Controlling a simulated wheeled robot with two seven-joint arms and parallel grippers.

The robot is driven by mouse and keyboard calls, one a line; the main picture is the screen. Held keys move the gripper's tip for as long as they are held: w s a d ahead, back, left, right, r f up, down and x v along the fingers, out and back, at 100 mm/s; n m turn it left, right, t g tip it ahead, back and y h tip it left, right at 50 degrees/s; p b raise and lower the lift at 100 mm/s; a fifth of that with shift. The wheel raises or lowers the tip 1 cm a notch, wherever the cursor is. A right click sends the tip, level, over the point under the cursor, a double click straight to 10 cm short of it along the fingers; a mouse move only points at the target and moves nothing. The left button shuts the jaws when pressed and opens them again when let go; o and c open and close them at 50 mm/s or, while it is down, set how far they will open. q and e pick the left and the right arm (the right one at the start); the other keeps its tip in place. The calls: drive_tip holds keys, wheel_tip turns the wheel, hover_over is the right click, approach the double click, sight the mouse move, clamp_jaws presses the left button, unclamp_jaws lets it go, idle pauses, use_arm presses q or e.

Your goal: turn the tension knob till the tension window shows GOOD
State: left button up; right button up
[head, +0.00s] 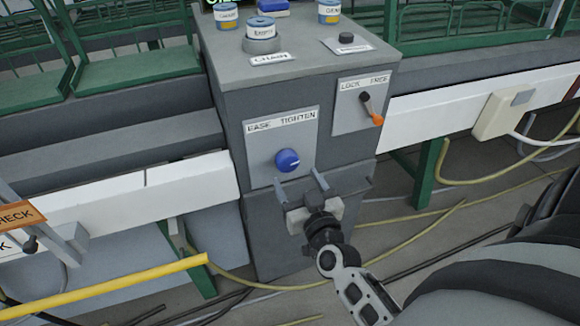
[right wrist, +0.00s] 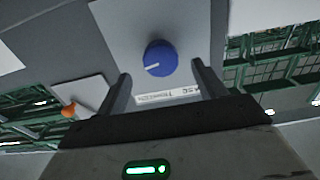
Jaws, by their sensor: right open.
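The tension knob (head: 287,160) is a round blue knob with a white pointer line. It sits on a light plate marked EASE and TIGHTEN (head: 282,122) on the front of the grey cabinet. My right gripper (head: 298,186) is open, just below and in front of the knob, with its fingers pointing at the panel. In the right wrist view the knob (right wrist: 160,58) shows between and beyond the two open fingers, apart from both. No tension window reading can be made out; a dark display at the top edge is cut off. My left gripper is not in view.
A lever with an orange tip (head: 377,119) is on the LOCK/FREE plate right of the knob. A yellow bar (head: 120,287) crosses the lower left.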

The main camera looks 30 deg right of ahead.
sight(289, 166)
drive_tip(key=x, duration=0.5)
drive_tip(key=shift+w, duration=0.15)
drive_tip(key=c, duration=1)
